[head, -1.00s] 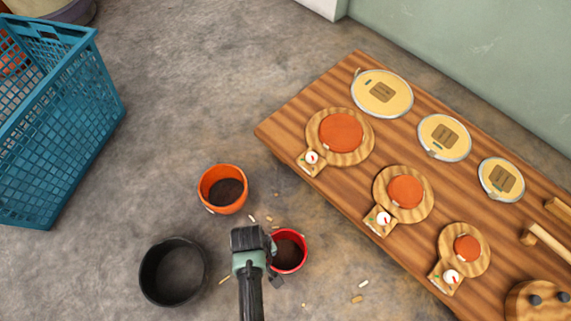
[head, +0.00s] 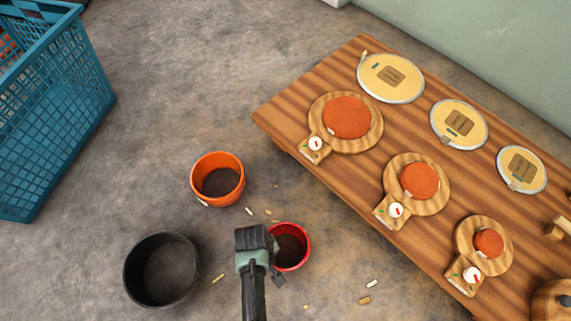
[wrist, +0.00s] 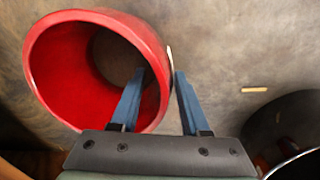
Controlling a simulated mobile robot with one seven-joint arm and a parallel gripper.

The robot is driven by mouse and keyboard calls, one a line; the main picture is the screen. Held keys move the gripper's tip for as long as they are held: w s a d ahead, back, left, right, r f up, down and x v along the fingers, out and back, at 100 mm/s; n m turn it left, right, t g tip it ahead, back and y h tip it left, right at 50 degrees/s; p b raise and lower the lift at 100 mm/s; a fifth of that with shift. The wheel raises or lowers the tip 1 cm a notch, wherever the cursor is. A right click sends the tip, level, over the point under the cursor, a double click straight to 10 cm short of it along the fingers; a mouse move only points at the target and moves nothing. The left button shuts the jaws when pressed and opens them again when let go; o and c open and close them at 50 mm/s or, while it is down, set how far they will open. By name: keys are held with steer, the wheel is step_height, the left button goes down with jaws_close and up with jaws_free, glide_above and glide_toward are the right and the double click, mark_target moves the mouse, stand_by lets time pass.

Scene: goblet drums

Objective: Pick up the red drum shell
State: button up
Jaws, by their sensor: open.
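The red drum shell (head: 302,247) is an open round tub on the floor, low in the middle of the head view. It fills the upper left of the wrist view (wrist: 50,75), its mouth facing the camera. My gripper (wrist: 161,72) is open and empty. In the wrist view one blue finger overlaps the shell's opening and the other is just outside its right rim, so the wall shows between them. Whether the fingers reach below the rim I cannot tell. In the head view my gripper (head: 273,264) hides the shell's left side.
An orange shell (head: 232,194) and a larger black shell (head: 132,270) stand on the floor to the left. Small light scraps lie around. A wooden table (head: 300,110) with boards and discs is at right. A blue basket (head: 60,120) stands at upper left.

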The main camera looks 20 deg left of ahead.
jaws_close()
stand_by(1.4)
